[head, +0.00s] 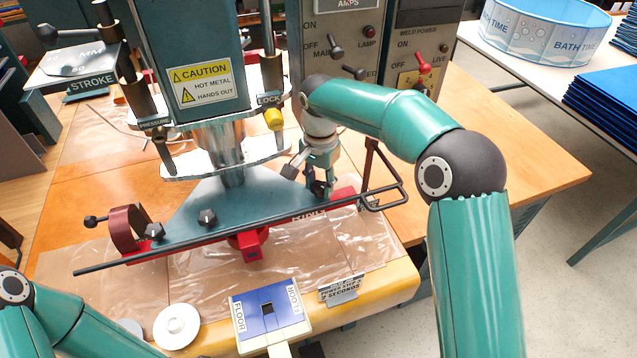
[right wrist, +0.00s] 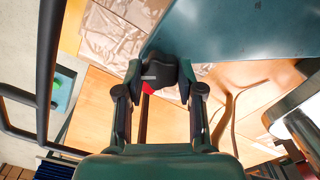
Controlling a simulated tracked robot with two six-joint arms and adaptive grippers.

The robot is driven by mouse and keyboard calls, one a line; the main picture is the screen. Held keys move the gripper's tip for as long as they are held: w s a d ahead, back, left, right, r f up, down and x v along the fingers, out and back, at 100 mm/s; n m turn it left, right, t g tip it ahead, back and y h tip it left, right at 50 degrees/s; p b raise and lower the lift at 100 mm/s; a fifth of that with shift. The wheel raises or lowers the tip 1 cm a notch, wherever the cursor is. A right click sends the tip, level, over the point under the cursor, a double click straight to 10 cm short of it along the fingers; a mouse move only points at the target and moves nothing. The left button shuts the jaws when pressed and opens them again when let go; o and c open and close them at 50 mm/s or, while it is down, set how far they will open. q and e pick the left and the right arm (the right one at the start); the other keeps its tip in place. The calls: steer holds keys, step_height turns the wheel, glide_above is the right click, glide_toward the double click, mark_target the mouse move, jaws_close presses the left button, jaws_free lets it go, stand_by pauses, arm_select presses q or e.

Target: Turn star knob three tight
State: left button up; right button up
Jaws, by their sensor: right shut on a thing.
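The welding press has a teal triangular plate (head: 240,207) along its front with black star knobs on it. One star knob (head: 155,231) is at the left and another star knob (head: 207,217) is near the middle. My right gripper (head: 318,178) points down at the right end of the plate, over a third dark knob (head: 319,188), mostly hidden by the fingers. In the right wrist view my right gripper (right wrist: 160,80) has both fingers closed on the dark star knob (right wrist: 158,72), beside the plate edge. My left arm shows at the lower left; its gripper is out of view.
A black rod with a loop handle (head: 385,198) runs along the plate's front. The yellow-edged table holds clear plastic sheet, a blue FLOOR piece (head: 268,312), a white disc (head: 177,326) and a small sign (head: 341,289). The control box (head: 345,55) stands close behind my right gripper.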

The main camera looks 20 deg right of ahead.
steer(key=m, duration=0.3)
steer(key=shift+r+m, duration=0.1)
steer(key=shift+m, duration=0.2)
steer(key=shift+w+m+b, duration=0.1)
steer(key=shift+m+b, duration=0.2)
steer(key=shift+m, duration=1.5)
steer(key=o, duration=1)
steer(key=shift+o, duration=0.8)
